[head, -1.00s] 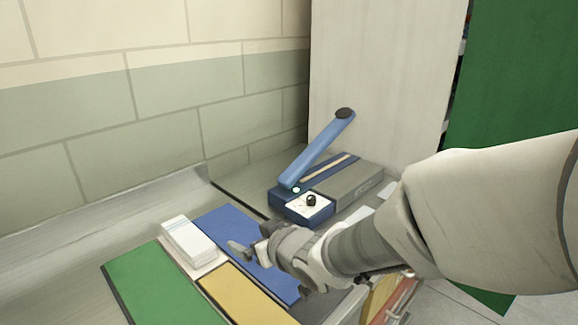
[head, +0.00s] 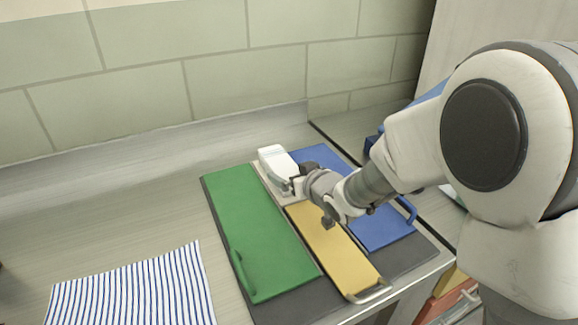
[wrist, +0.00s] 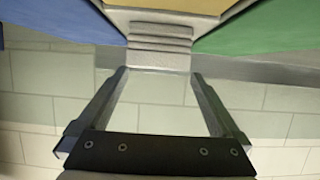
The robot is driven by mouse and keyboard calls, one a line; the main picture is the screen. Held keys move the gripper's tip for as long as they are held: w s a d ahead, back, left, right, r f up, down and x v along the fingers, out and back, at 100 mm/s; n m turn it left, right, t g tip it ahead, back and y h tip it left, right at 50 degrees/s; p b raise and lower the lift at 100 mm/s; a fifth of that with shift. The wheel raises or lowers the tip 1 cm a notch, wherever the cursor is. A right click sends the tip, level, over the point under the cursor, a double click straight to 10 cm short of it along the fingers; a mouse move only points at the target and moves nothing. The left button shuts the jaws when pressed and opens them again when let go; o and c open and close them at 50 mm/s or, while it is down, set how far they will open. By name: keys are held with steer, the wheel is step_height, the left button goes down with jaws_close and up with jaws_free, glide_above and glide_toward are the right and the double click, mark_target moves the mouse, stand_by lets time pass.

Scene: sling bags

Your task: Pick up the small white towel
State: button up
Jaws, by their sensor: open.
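A small white towel (head: 276,162), folded into a thick block, lies on a pale strip (head: 268,186) between the green and blue panels. In the wrist view the layered edge of the towel (wrist: 160,42) shows at the top centre, just beyond the fingertips. My gripper (head: 305,203) is by the near end of the towel, over the yellow panel side. In the wrist view my gripper (wrist: 158,78) has its two fingers spread, with nothing between them. Part of the towel's near end is hidden by my gripper in the head view.
A green panel (head: 250,225), a yellow panel (head: 335,245) and a blue panel (head: 380,226), each with a handle, lie on a dark mat (head: 295,304). A blue-striped cloth (head: 135,290) lies at the lower left. The wall (head: 140,100) stands behind. Left of the green panel is free counter.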

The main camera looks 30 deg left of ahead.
mark_target(285, 167)
steer(key=shift+b+x, duration=0.3)
steer(key=shift+x, duration=2.7)
steer(key=shift+w+d, duration=0.15)
steer(key=shift+w, duration=0.05)
steer(key=c, duration=1.3)
steer(key=shift+r, duration=0.1)
